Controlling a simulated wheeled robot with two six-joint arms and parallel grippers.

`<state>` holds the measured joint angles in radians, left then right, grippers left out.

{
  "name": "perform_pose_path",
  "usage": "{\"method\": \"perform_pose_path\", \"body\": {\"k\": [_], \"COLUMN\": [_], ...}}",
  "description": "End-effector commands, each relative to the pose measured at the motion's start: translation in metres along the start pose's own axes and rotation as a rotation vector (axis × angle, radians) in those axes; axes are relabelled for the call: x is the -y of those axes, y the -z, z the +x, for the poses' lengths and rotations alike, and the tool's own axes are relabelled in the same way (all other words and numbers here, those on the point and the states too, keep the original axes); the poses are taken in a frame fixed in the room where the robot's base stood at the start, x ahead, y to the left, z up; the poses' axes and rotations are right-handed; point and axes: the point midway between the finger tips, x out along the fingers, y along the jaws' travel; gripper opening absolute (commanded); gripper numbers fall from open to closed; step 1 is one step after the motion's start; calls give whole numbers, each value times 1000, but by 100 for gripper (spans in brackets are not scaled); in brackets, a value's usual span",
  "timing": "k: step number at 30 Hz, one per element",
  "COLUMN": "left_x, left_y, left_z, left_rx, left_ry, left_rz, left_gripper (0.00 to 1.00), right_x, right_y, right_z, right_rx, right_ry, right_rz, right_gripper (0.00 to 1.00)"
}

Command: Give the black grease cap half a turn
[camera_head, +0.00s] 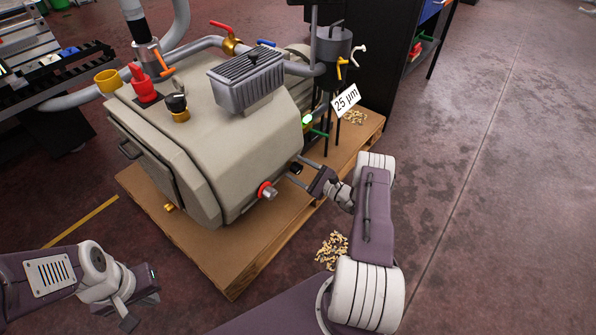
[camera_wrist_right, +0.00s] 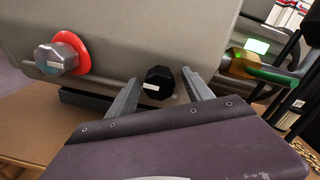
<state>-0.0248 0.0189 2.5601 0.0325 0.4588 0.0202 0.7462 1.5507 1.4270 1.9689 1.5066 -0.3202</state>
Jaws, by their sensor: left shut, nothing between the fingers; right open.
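The black grease cap (camera_wrist_right: 159,82) is a dark faceted knob with a small white label, low on the beige machine housing. In the head view the cap (camera_head: 296,168) is small, at the machine's lower right side. My right gripper (camera_wrist_right: 160,77) is open, with one finger to each side of the cap. In the head view the right gripper (camera_head: 295,167) reaches in from the right. Whether the fingers touch the cap I cannot tell. My left gripper (camera_head: 144,298) is shut and empty at the lower left, away from the machine.
A grey knob on a red collar (camera_wrist_right: 62,56) is left of the cap; it also shows in the head view (camera_head: 267,191). A green-handled fitting (camera_wrist_right: 262,70) is to the right. The machine (camera_head: 225,130) stands on a wooden pallet (camera_head: 232,270). Loose pellets (camera_head: 332,248) lie beside it.

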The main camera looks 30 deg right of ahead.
Motion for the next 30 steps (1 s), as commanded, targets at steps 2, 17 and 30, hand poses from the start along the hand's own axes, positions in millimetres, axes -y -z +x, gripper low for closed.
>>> {"method": "perform_pose_path", "body": {"k": [2,17,30], "left_x": [0,0,0], "left_y": [0,0,0], "left_z": [0,0,-1], "left_rx": [0,0,0], "left_ry": [0,0,0], "left_rz": [0,0,0], "left_gripper": [0,0,0], "right_x": [0,0,-1], "right_y": [0,0,0], "right_z": [0,-1,0], "right_rx": [0,1,10], "right_ry": [0,-1,3], "right_rz": [0,25,331], "right_gripper": [59,0,0]}}
